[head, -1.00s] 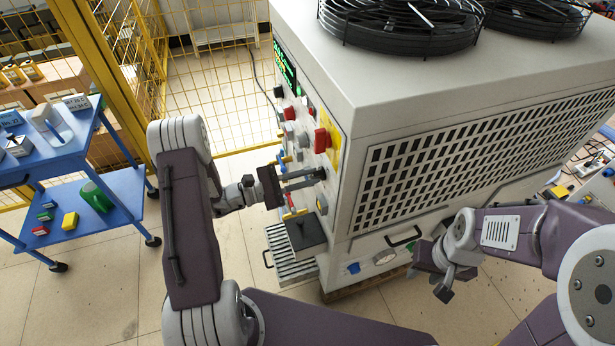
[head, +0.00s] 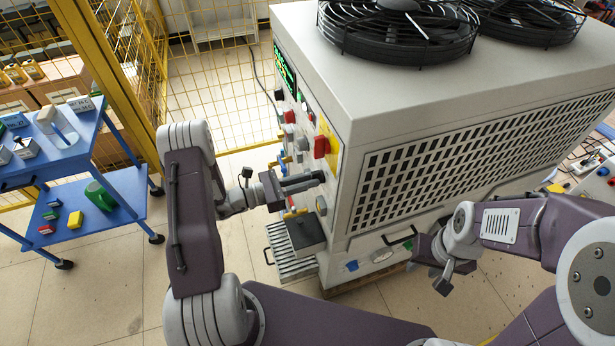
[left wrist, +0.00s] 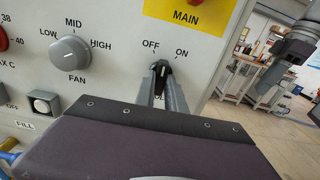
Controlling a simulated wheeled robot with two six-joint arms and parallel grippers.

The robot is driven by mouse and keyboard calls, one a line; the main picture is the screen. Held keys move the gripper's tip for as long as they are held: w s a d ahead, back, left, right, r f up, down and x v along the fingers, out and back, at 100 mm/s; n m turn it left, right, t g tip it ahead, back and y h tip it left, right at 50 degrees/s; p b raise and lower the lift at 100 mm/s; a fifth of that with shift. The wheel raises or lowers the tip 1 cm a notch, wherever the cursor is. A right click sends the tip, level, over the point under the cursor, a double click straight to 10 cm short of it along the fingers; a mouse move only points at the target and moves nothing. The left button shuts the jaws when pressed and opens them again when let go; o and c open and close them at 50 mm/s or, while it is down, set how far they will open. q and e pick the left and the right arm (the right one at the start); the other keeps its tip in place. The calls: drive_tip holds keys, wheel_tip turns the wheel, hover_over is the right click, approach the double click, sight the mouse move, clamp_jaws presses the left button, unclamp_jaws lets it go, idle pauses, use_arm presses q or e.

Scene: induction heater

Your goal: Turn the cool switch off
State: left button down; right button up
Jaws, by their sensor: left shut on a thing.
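The small black switch (left wrist: 162,68) sits between the OFF and ON labels on the grey panel, below the yellow MAIN plate, in the left wrist view. No "cool" label shows, and its pointer's exact setting is hard to tell. My left gripper (left wrist: 161,80) is shut on this switch, one finger on each side. In the head view my left gripper (head: 319,178) reaches the panel from the left, and its fingers hide the switch there. My right gripper (head: 438,270) hangs apart from the machine's vented side; its jaw opening is unclear.
The panel carries a grey FAN knob (left wrist: 69,53), a red knob (head: 321,146) and several buttons. A dark box (head: 306,233) juts out below my left gripper. A blue cart (head: 75,157) stands at the left, with open floor between it and the machine.

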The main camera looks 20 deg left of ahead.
use_arm(q)
drive_tip(key=shift+n+p, duration=0.3)
drive_tip(key=shift+n, duration=0.6)
drive_tip(key=c, duration=1.4)
unclamp_jaws()
drive_tip(key=v, duration=0.9)
drive_tip(key=shift+b, duration=0.3)
